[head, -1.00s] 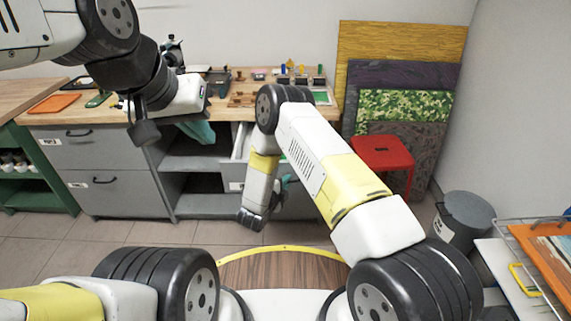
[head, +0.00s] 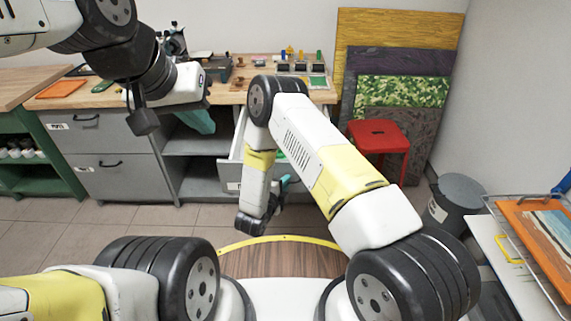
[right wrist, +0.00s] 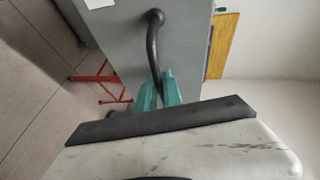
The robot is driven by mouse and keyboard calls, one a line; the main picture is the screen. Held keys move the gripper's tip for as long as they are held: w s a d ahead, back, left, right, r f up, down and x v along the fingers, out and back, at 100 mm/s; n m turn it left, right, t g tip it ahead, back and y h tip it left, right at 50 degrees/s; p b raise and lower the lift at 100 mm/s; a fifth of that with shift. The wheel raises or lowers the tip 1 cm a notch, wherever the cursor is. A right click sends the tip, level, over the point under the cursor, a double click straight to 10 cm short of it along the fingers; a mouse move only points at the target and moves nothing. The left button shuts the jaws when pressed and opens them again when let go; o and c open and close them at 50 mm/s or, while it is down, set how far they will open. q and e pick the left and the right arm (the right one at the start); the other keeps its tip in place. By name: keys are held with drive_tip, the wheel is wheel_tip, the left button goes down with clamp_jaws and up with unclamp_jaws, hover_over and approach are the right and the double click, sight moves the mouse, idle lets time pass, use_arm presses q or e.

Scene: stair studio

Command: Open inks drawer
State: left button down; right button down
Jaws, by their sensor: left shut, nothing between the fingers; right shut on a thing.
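The drawer (head: 232,172) on the right side of the grey workbench is partly open, with its side wall and some of its inside showing past my right arm. Its grey front (right wrist: 118,28) fills the upper middle of the right wrist view, with a dark bar handle (right wrist: 152,42). My right gripper's teal fingers (right wrist: 160,90) are closed around the lower end of that handle. In the head view my right gripper (head: 284,184) is mostly hidden behind my arm. My left gripper (head: 200,121) is shut and empty, before the open shelves. The drawer's label is not readable.
The wooden worktop (head: 215,95) holds tools and small ink jars. Two closed grey drawers (head: 105,160) are left of the open shelves (head: 195,165). A red stool (head: 379,134), a grey bin (head: 462,203) and a drying rack (head: 520,235) stand on the right.

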drive_tip(key=shift+s+f, duration=0.1)
drive_tip(key=shift+f, duration=0.05)
drive_tip(key=c, duration=1.8)
unclamp_jaws()
drive_tip(key=v, duration=0.7)
drive_tip(key=shift+s+a+r, duration=0.15)
drive_tip(key=shift+s+r, duration=0.1)
drive_tip(key=shift+s, duration=0.05)
